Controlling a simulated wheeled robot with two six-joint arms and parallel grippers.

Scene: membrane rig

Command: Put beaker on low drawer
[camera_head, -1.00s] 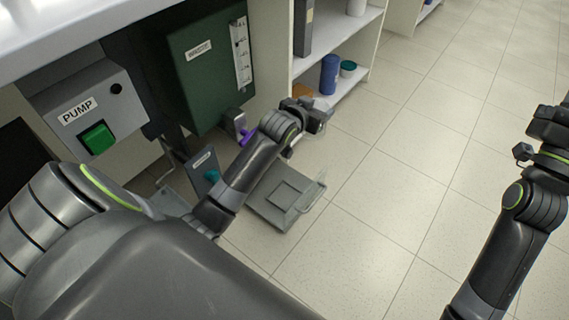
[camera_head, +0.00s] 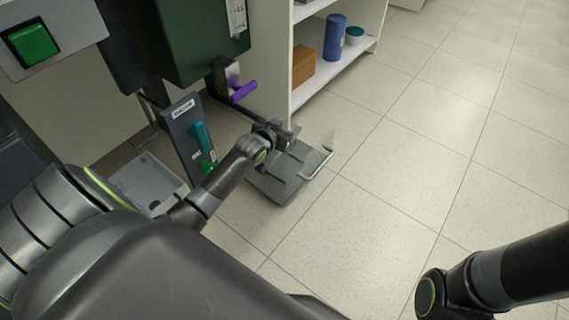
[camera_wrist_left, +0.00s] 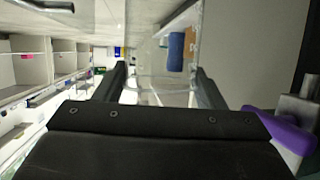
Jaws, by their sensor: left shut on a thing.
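My left gripper (camera_head: 287,138) is low in the head view, above the grey low drawer (camera_head: 270,187) near the floor. In the left wrist view its two fingers stand apart on either side of a clear glass beaker (camera_wrist_left: 163,72), with the gripper (camera_wrist_left: 160,88) shut on it. In the head view only a faint clear edge of the beaker (camera_head: 328,144) shows beyond the gripper. The forearm and gripper hide part of the drawer. Whether the beaker touches the drawer cannot be told. My right gripper is out of view; only part of that arm shows.
A purple handle (camera_head: 243,91) sticks out below the dark green box (camera_head: 200,40). A panel with teal and green handles (camera_head: 185,135) stands left of the gripper. A white shelf (camera_head: 335,76) holds a blue cylinder (camera_head: 335,38) and an orange-brown box (camera_head: 302,66).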

